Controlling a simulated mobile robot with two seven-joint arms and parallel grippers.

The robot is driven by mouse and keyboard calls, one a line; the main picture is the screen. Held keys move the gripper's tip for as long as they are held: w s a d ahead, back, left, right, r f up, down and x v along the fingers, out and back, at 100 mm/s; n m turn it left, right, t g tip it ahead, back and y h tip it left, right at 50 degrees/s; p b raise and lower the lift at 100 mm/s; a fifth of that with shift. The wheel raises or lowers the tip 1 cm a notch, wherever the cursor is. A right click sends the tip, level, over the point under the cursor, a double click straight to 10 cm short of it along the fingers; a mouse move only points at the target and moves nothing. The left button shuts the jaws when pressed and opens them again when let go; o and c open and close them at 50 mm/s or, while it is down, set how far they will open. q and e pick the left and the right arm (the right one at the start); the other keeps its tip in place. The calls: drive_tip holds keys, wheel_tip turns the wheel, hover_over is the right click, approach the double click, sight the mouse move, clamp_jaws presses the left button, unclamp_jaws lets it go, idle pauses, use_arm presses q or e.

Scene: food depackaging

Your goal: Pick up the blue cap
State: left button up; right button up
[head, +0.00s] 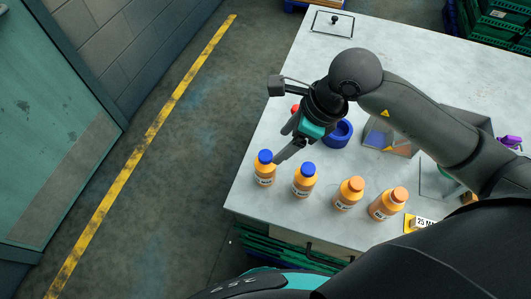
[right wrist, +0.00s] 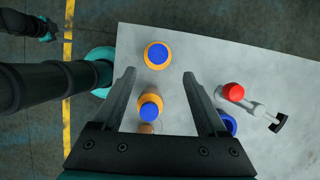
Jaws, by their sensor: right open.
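Two orange bottles wear blue caps near the table's front left. The left blue cap (head: 265,156) also shows ahead of the fingertips in the right wrist view (right wrist: 158,52). The other blue cap (head: 308,168) lies between the finger lines in the right wrist view (right wrist: 150,109). My right gripper (head: 280,145) is open and empty above the bottles, apart from the caps as far as I can tell. Its two fingers are spread in the right wrist view (right wrist: 159,73). A dark part at the upper left there seems to be my left gripper (right wrist: 47,28); its jaws are unclear.
Two bottles with orange caps (head: 352,184) (head: 388,203) stand to the right. A blue round container (head: 338,133) and a red object (right wrist: 233,92) are behind the bottles.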

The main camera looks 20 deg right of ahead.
sight(267, 155)
drive_tip(key=x, duration=0.2)
drive_tip(key=a+p+x, duration=0.1)
drive_tip(key=x, duration=0.2)
drive_tip(key=shift+r, duration=0.15)
drive_tip(key=shift+f, duration=0.3)
drive_tip(key=shift+w, duration=0.1)
clamp_jaws()
